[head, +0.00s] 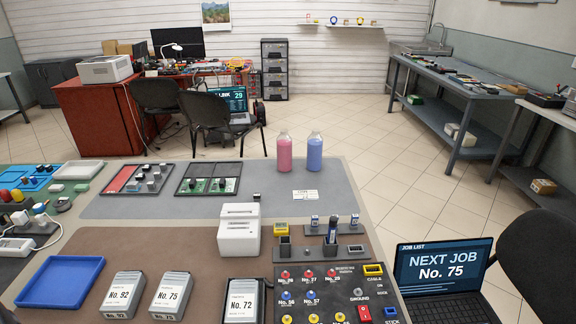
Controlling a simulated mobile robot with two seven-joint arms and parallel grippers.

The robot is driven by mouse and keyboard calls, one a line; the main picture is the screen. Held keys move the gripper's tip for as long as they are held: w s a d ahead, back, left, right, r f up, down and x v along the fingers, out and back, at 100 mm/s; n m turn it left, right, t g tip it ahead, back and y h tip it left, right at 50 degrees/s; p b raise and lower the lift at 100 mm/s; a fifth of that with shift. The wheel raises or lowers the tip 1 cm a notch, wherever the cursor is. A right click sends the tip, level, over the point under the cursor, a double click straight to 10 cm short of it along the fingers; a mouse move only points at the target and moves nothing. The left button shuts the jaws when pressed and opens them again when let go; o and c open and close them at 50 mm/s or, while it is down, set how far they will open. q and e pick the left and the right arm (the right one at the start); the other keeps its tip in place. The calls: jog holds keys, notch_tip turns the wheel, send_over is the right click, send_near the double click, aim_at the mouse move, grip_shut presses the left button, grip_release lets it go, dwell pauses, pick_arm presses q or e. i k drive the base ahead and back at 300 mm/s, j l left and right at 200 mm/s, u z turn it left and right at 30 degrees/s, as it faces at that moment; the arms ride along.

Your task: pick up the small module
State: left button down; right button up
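Two grey labelled modules stand on the brown mat at the front: one reads No. 92 (124,293) and one beside it on the right reads No. 75 (171,295). A third module reading No. 72 (242,300) sits further right in a dark surround, cut by the lower edge. A tiny dark-and-white block (256,197) lies on the grey mat behind the white box. I cannot tell which of these is the small module. Neither of my grippers is in view.
A blue tray (60,282) lies left of the modules. A white box (239,230) stands behind them. A black connector panel (330,292) is at right, beside a laptop (443,276) reading NEXT JOB No. 75. Pink (284,152) and blue (314,152) bottles stand at the back.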

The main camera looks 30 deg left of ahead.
aim_at(242, 307)
jog(key=k+u, duration=0.1)
jog(key=u, duration=0.25)
jog(key=j+u, duration=0.15)
jog(key=u, duration=0.2)
jog(key=k+j+u, duration=0.15)
jog(key=u, duration=0.2)
jog(key=i+j, duration=0.1)
jog(key=j, duration=0.2)
jog(key=i+j, duration=0.1)
jog(key=j, duration=0.2)
jog(key=j+z, duration=0.1)
jog(key=z, duration=1.55)
jog(key=i+j, duration=0.05)
